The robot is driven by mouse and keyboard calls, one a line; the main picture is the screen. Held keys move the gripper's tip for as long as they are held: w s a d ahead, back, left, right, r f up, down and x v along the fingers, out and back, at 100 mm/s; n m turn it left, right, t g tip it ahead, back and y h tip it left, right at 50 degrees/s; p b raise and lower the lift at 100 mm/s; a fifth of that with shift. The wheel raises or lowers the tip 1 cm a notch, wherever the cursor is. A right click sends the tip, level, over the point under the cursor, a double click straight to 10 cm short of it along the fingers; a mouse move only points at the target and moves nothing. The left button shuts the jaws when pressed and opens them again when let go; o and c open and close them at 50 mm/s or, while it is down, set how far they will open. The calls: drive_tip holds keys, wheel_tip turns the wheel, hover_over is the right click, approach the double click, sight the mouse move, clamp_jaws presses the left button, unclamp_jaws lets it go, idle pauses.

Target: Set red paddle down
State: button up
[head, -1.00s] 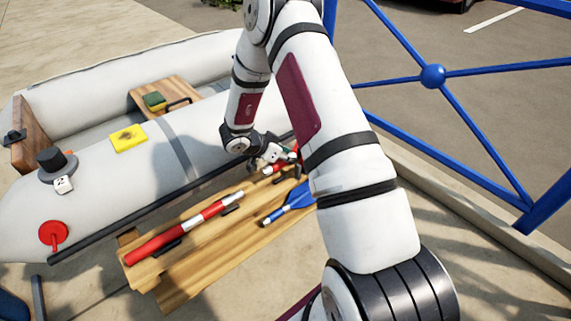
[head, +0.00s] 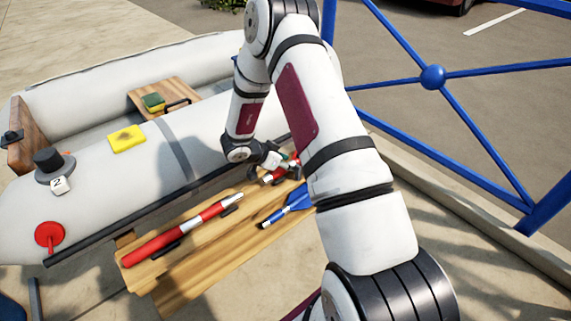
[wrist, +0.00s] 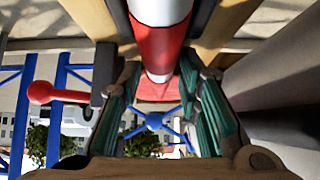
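The red paddle (head: 270,179) has a red and white shaft. It lies at or just above the far right end of the wooden bench (head: 185,286), partly hidden by my gripper. My gripper (head: 279,168) is low over that end, with its green-lined fingers around the shaft. In the wrist view the paddle's shaft (wrist: 160,45) runs down between the two fingertips (wrist: 160,66), with red beyond the white band. The pads sit close against both sides of the shaft. Whether the paddle touches the bench is hard to tell.
A blue paddle (head: 291,204) and a long red and white rod (head: 190,223) lie on the bench beside dark brackets. The grey inflatable boat (head: 90,195) lies behind it, carrying a yellow sponge (head: 127,139). A blue railing (head: 475,118) stands on the right.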

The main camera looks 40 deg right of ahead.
drive_tip(key=p+v, duration=0.3)
drive_tip(key=v, duration=0.9)
drive_tip(key=shift+p, duration=0.3)
drive_tip(key=shift+w, duration=0.1)
